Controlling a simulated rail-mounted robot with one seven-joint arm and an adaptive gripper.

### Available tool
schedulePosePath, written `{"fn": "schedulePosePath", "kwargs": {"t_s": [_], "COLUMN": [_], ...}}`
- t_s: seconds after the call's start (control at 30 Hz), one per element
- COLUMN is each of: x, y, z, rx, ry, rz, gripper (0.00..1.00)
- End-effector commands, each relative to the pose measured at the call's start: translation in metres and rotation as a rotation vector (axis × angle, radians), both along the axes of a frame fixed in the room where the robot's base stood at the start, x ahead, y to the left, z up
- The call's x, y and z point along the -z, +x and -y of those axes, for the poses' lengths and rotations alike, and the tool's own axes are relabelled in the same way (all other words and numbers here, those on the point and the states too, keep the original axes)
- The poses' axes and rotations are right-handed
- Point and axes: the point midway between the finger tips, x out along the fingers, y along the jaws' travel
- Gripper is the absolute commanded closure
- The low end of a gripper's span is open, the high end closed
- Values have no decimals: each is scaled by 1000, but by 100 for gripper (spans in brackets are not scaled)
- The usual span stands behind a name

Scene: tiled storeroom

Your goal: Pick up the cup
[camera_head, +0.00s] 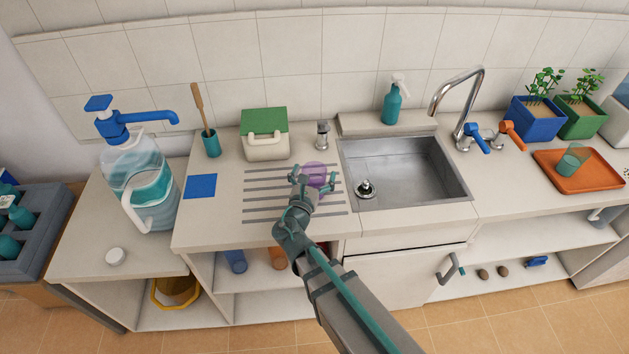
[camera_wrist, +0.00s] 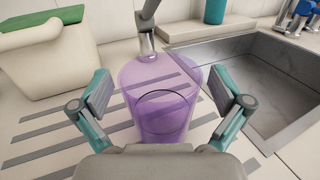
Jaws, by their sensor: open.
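A translucent purple cup (camera_head: 316,174) stands on the grooved drainboard left of the sink. In the wrist view the purple cup (camera_wrist: 160,100) fills the middle of the picture, between the two fingers. My gripper (camera_head: 311,184) is open, its fingers spread on either side of the cup. In the wrist view my gripper (camera_wrist: 163,97) shows a gap between each finger pad and the cup. The cup's lower part is partly hidden by my gripper in the head view. Another cup, a teal translucent one (camera_head: 571,162), is on the orange tray (camera_head: 553,177) at the right.
The metal sink (camera_head: 425,170) lies just right of the cup. A blue square (camera_head: 201,186) lies left of the drainboard. The drainboard's left part is clear.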

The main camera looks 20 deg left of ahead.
Motion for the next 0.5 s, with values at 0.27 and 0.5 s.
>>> {"fn": "schedulePosePath", "kwargs": {"t_s": [0.27,0.5], "x": [0,0], "y": [-1,-1], "z": [0,0], "rx": [0,1], "ry": [0,0], "rz": [0,0], "gripper": [25,54]}}
